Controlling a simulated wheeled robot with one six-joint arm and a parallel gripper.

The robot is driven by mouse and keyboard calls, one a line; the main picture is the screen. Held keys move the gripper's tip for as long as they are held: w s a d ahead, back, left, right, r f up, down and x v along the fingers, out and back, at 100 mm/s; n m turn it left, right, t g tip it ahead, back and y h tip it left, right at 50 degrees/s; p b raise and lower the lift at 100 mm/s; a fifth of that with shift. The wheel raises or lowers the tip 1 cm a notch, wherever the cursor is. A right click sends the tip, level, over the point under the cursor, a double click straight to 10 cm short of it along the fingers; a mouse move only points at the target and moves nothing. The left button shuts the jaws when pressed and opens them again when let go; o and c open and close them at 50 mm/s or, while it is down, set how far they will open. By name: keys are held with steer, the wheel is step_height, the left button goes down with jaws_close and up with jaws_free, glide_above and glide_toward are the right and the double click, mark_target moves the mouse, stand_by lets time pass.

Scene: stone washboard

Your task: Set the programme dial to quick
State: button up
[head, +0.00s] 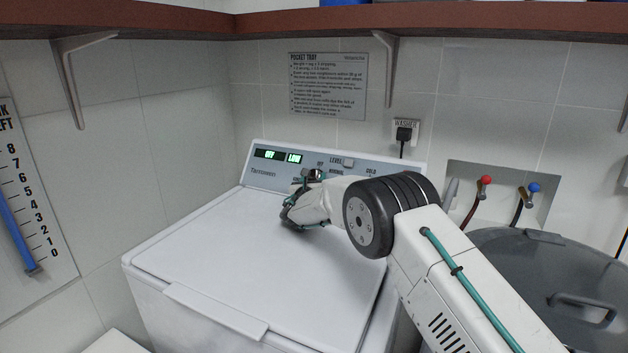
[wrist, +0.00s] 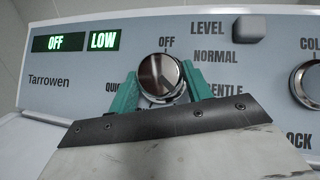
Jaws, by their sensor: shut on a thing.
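The programme dial (wrist: 160,74) is a round silver knob on the washer's control panel, with OFF printed above it, NORMAL and GENTLE to its right, and a partly covered QUICK at its lower left. My gripper (wrist: 158,88) is shut on the dial, one teal finger on each side. In the head view my gripper (head: 304,183) reaches the panel from the front and hides most of the dial. The display (wrist: 76,42) reads OFF and LOW in green. I cannot tell exactly where the dial's pointer lies.
A LEVEL button (wrist: 249,28) sits up and right of the dial, and another silver knob (wrist: 308,82) is at the right edge. The washer lid (head: 220,250) is closed and clear. A grey bin (head: 540,260) and red and blue taps stand to the right.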

steer(key=m+h, duration=0.2)
steer(key=m, duration=0.1)
steer(key=m+g+h, duration=0.1)
steer(key=m+h, duration=0.1)
steer(key=m, duration=0.1)
steer(key=m+g+h, duration=0.1)
steer(key=m+h, duration=0.2)
steer(key=shift+a+f, duration=0.1)
steer(key=shift+a, duration=0.3)
steer(key=shift+m+g, duration=0.3)
steer(key=shift+m, duration=0.2)
steer(key=o, duration=1)
steer(key=shift+c, duration=0.2)
steer(key=shift+v, duration=3.85)
steer(key=shift+a, duration=0.1)
